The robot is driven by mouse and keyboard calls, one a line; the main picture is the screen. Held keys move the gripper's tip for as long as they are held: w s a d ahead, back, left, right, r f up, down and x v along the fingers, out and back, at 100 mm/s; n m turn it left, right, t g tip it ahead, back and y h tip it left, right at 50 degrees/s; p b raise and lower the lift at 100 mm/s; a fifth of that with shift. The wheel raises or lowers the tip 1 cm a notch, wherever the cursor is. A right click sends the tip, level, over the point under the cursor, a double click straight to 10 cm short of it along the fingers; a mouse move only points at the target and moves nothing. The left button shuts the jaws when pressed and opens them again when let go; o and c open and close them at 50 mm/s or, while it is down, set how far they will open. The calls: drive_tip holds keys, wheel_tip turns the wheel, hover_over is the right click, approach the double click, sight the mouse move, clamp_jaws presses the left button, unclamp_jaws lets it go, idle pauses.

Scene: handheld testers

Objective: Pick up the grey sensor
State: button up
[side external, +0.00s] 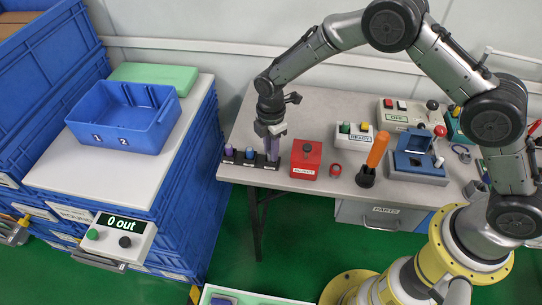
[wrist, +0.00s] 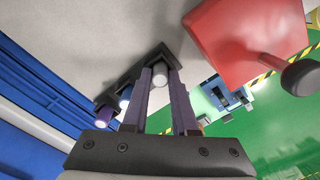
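A dark rack (side external: 261,161) lies along the front left edge of the table, and it also shows in the wrist view (wrist: 132,79). It holds a purple sensor (side external: 228,150), a blue sensor (side external: 250,154) and, in its right slot, the grey sensor, whose pale end (wrist: 162,76) shows in the wrist view. My gripper (side external: 273,157) points down at that right slot. Its two fingers (wrist: 160,80) stand a little apart with the grey sensor's end between their tips. Whether they touch it is unclear. In the side view my fingers hide the grey sensor.
A red box (side external: 306,159) stands close to the right of my gripper, its knob (wrist: 303,77) near in the wrist view. An orange-handled tool (side external: 377,150) and a blue-grey tester (side external: 416,160) stand further right. A blue bin (side external: 125,117) sits on the left bench beyond a gap.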

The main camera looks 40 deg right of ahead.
clamp_jaws()
